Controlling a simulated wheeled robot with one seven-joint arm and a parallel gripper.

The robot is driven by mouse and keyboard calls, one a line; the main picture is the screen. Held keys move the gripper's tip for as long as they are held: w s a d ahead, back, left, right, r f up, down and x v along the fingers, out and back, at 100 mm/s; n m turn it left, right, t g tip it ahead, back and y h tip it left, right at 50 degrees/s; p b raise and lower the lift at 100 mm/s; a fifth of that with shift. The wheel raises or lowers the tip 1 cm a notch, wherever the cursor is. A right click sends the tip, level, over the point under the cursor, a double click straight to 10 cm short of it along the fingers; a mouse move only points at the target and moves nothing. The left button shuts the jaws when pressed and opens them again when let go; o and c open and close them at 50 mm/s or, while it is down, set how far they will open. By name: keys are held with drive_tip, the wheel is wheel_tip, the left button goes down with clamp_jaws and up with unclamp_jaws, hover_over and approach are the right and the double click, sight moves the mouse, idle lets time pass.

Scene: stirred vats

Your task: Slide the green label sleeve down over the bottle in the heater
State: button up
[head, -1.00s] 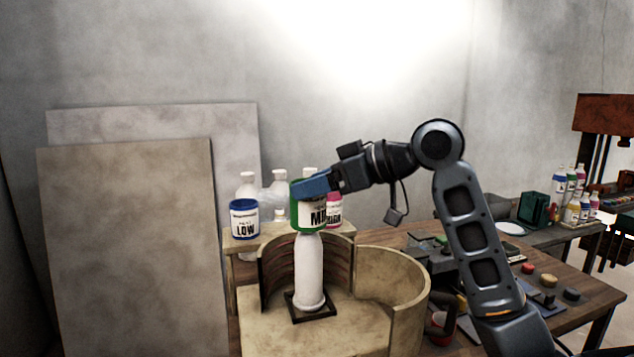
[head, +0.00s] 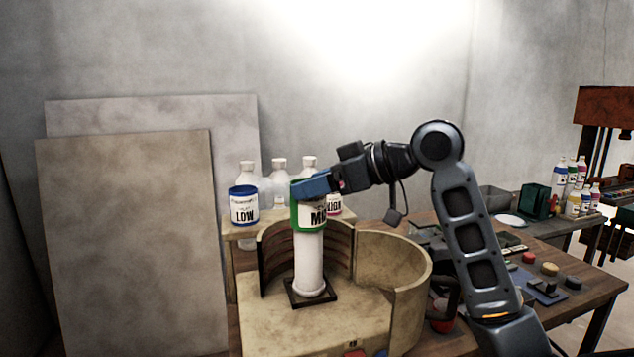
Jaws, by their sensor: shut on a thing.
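A white bottle (head: 309,262) stands upright on a small dark square base inside the open heater (head: 405,275), a beige curved housing with dark ribbed inner walls. The green label sleeve (head: 296,215), with a white printed panel, is around the upper part of the bottle and hides its top. The bottle's lower body is bare. My gripper (head: 312,186) is shut on the sleeve at its upper edge, reaching in from the right. The blue fingers cover part of the sleeve's rim.
A blue-banded sleeve marked LOW (head: 244,206) and a pink sleeve (head: 335,205) are on a shelf behind, with several white bottles. Grey panels (head: 130,240) lean at the left. A workbench (head: 590,285) with small parts is at the right.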

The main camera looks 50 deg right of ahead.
drive_tip(key=shift+f+b, duration=0.9)
drive_tip(key=shift+f, duration=0.35)
drive_tip(key=o, duration=0.7)
drive_tip(key=shift+v, duration=3.9)
drive_tip(key=shift+s+f, duration=0.1)
